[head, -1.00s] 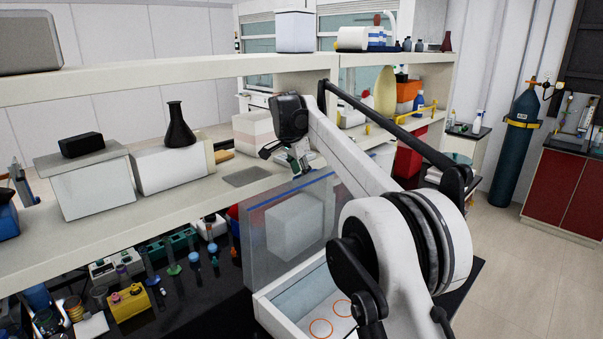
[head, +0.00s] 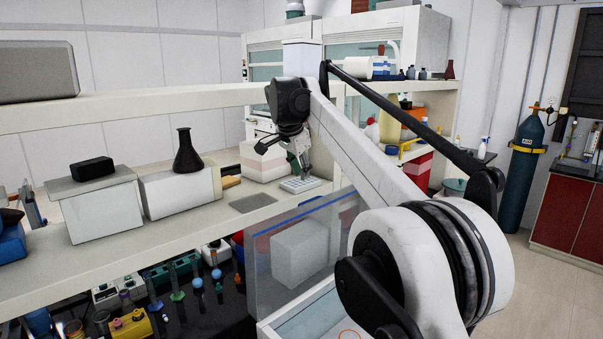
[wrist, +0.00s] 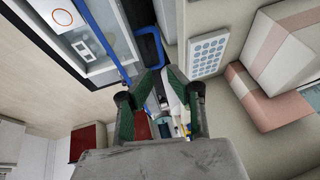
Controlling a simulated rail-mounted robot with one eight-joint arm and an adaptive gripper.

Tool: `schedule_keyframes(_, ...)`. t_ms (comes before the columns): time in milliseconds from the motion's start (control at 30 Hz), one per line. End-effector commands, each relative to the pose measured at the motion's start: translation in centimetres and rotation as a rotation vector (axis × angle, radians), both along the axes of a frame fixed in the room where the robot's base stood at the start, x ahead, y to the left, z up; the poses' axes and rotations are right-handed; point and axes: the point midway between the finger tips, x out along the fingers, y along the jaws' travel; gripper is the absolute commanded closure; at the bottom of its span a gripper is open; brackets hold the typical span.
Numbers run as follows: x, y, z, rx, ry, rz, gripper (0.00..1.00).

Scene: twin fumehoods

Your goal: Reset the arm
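My gripper (head: 302,172) hangs at the end of my white arm, near the white bench shelf (head: 120,232), close to a pale multi-well rack (head: 300,184). In the wrist view, my gripper (wrist: 159,70) shows two green fingers leaning inward with a gap between their tips. Nothing is held between them. The rack (wrist: 208,56) lies to the right of the fingers in that view, apart from them.
A clear upright panel (head: 275,285) stands in front of the shelf. A black flask (head: 188,155) on a white box and a pink-striped box (head: 262,162) stand on the shelf. Colourful labware crowds the dark bench below. Open floor (head: 540,270) lies at right.

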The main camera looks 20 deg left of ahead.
Motion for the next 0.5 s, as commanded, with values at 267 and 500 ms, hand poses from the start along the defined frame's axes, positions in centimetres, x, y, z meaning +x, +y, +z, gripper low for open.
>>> schedule_keyframes(267,0.1,-0.4,0.1,0.0,0.0,0.001,0.84)
schedule_keyframes(500,0.3,-6.1,1.0,-0.01,-0.003,0.031,0.84)
